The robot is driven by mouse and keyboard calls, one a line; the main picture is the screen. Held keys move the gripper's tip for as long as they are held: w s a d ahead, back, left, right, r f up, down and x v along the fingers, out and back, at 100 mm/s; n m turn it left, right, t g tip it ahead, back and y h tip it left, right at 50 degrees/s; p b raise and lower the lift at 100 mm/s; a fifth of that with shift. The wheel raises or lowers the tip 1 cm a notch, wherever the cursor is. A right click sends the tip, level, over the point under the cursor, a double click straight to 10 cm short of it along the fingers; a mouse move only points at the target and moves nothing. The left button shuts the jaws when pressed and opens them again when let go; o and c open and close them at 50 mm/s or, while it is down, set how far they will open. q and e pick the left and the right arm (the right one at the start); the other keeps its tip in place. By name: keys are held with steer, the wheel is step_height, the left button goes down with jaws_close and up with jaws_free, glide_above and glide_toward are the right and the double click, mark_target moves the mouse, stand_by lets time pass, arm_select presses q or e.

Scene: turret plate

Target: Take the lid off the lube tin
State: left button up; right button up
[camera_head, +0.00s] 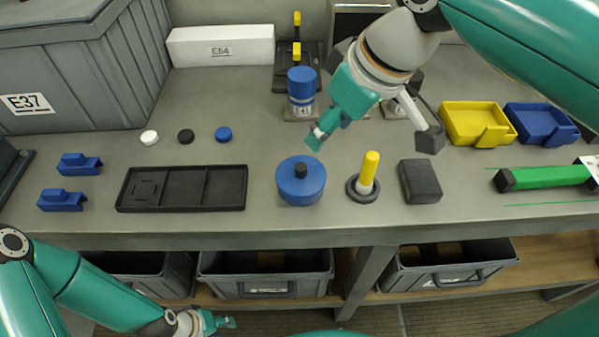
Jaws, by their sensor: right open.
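The lube tin (300,187) is a round blue tin standing upright on the grey bench, near the middle. Its blue lid, with a dark knob (300,170) in the centre, sits on top. My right gripper (318,136) points down and left from the upper right. Its tips look open and empty, above and slightly right of the tin in the picture, apart from the lid. My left gripper (217,322) is low in front of the bench, left of the tin. Its tips are too small to read.
A yellow peg in a black ring (364,187) and a dark block (420,181) stand right of the tin. A black divided tray (182,207) lies to its left. A blue-topped canister (301,88) stands behind. The bench's front edge is clear.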

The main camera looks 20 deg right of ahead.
glide_above(301, 167)
steer(key=s+d, duration=0.2)
step_height(301, 167, down, 7)
steer(key=shift+a+r+b, duration=0.15)
steer(key=shift+r+b, duration=0.05)
steer(key=shift+b, duration=0.1)
steer(key=shift+s+x, duration=0.1)
steer(key=shift+x, duration=1.5)
steer(key=shift+s+x, duration=0.15)
steer(key=shift+x, duration=1.45)
steer(key=shift+a, duration=0.1)
steer(key=shift+c, duration=0.3)
jaws_close()
